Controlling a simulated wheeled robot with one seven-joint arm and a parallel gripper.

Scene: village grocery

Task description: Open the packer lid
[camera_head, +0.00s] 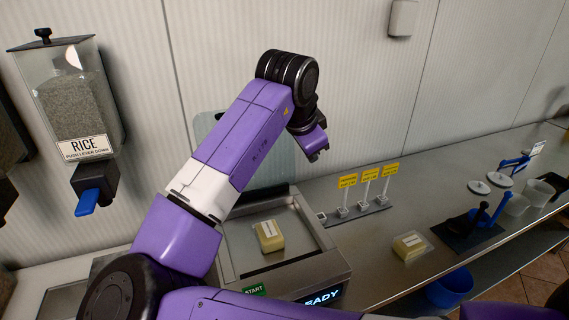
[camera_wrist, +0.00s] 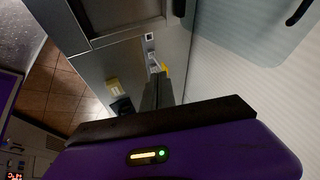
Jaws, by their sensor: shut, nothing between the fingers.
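The packer (camera_head: 334,273) is a steel box with a green START label and a lit display reading "READY", partly cut off. Its lid (camera_head: 205,128), a clear greyish panel, stands raised at the back near the wall, partly hidden behind my arm. The chamber is uncovered, and a yellowish labelled block (camera_head: 269,236) lies in it. In the wrist view the lid (camera_wrist: 245,22) fills the upper right, with a dark handle (camera_wrist: 300,12). My gripper (camera_head: 317,156) is shut and empty, above the packer's back right side. Its fingers (camera_wrist: 156,90) also show in the wrist view.
Yellow signs on posts (camera_head: 369,183) stand right of the packer. A second wrapped yellowish block (camera_head: 411,246) lies on the steel counter (camera_head: 440,185). Blue-handled tools and cups (camera_head: 515,204) stand farther right. A rice dispenser (camera_head: 68,95) hangs at left.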

